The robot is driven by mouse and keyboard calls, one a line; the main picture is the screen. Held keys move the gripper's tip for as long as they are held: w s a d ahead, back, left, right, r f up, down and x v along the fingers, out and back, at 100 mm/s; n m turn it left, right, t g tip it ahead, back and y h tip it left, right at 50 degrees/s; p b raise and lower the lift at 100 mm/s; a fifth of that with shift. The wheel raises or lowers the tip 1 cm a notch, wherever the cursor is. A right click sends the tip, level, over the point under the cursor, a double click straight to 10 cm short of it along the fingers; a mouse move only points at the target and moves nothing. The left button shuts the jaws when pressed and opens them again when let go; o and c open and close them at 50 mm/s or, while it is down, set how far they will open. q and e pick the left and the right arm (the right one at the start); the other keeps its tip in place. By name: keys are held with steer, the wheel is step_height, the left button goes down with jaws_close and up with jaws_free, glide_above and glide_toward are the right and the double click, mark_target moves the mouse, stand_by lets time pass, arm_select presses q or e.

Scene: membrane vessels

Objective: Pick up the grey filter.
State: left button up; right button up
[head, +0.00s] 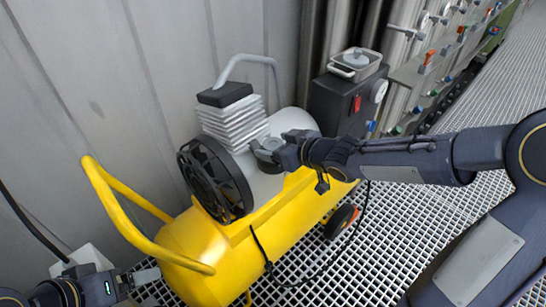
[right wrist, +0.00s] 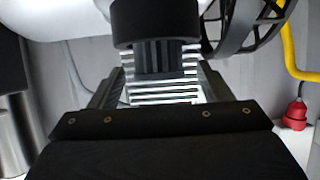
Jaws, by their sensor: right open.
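The grey filter (head: 266,154) is a short dark grey cylinder beside the finned cylinder head of the yellow compressor (head: 215,265). In the right wrist view the filter (right wrist: 155,24) shows at the top centre, just beyond the fingers. My right gripper (head: 281,150) is right at the filter in the head view. In the right wrist view its two fingers (right wrist: 160,82) stand apart with nothing clearly held between them. Whether a finger touches the filter I cannot tell. My left gripper (head: 146,282) is low at the left, near the compressor's lower end; its jaw state is unclear.
The black fan wheel (head: 215,180) and white fins (head: 230,122) are close to the filter. The yellow handle (head: 125,225) rises at the left. A dark box with a metal pan (head: 356,64) stands behind, beside a valve panel (head: 440,65). Grating floor is open at the right.

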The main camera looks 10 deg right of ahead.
steer(key=c, duration=1.1)
steer(key=shift+o, duration=0.2)
steer(key=shift+r, duration=0.15)
